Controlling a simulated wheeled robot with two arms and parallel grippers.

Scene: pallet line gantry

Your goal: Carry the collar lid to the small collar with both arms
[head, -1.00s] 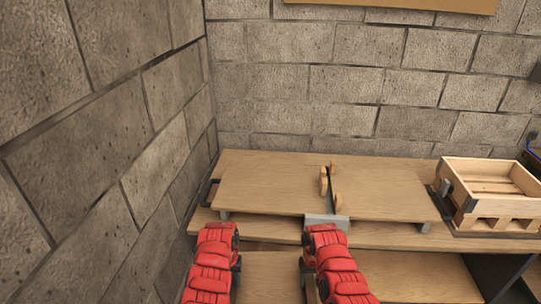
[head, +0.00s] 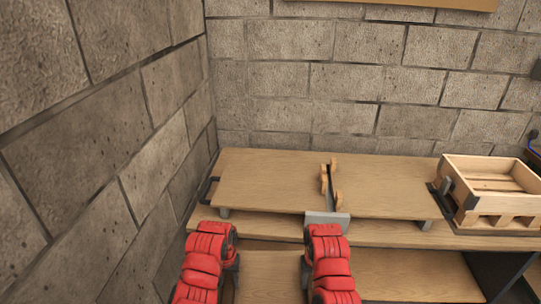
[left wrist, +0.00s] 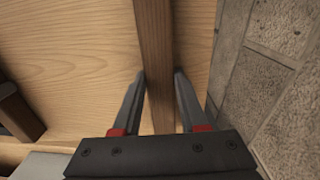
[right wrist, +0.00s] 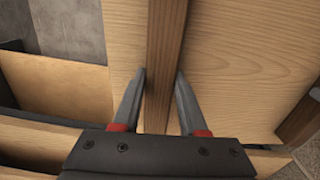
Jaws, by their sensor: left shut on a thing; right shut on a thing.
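The collar lid is a pale wooden panel with darker battens. It fills much of the left wrist view (left wrist: 85,60) and the right wrist view (right wrist: 240,60). My left gripper (left wrist: 160,80) is shut on one batten, with stone wall just to its right in that view. My right gripper (right wrist: 160,80) is shut on the other batten. In the head view both red arms reach the bench front side by side, and they hide the fingers. I cannot clearly separate the lid from the bench wood there. An open wooden box, apparently the small collar (head: 483,207), stands at the right.
A stone wall (head: 100,150) rises close to my left arm, and another stands behind the bench (head: 400,237). A dark upright strip with wooden knobs (head: 325,180) and a grey plate (head: 327,218) are at mid-bench. The board to their right (head: 385,190) is bare.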

